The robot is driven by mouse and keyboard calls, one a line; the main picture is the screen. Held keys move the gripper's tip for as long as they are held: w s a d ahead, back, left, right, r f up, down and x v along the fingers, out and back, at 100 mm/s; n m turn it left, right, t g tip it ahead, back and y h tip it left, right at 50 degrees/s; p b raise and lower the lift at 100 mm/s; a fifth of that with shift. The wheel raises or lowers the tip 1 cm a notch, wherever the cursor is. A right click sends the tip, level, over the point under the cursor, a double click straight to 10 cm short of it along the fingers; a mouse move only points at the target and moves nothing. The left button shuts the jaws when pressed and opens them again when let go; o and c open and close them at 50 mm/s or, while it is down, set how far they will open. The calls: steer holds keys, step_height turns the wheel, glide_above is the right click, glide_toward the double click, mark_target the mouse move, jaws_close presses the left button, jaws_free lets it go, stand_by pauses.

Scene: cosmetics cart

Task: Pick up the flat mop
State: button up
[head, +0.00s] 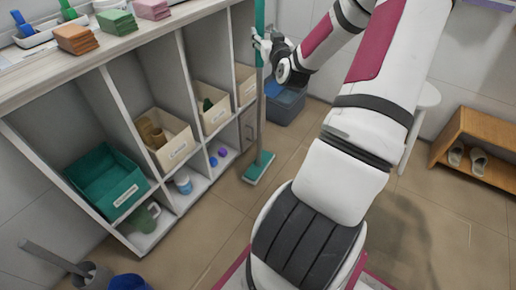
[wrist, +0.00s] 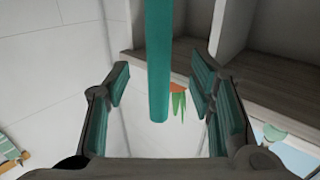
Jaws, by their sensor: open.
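The flat mop stands upright beside the shelf unit, with its teal flat head (head: 258,168) on the floor. Its long handle rises past my gripper to the top edge of the head view. My gripper (head: 264,46) is at the upper part of the handle. In the wrist view the teal handle (wrist: 158,60) lies between the two open fingers of my gripper (wrist: 161,78), with a visible gap on each side. Part of the handle by the gripper is hidden by the fingers in the head view.
A white shelf unit with a teal bin (head: 105,185) and beige bins (head: 172,140) stands left of the mop. A dark blue-grey bin (head: 286,102) is on the floor behind it. A wooden rack with slippers (head: 478,163) is at right. Floor before the mop is clear.

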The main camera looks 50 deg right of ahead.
mark_target(261, 27)
steer(key=shift+r+b+x, duration=0.15)
steer(key=shift+b+x, duration=0.4)
steer(key=shift+x, duration=1.4)
steer(key=shift+r+b+x, duration=0.1)
steer(key=shift+b+x, duration=0.45)
steer(key=shift+x, duration=1.4)
jaws_close()
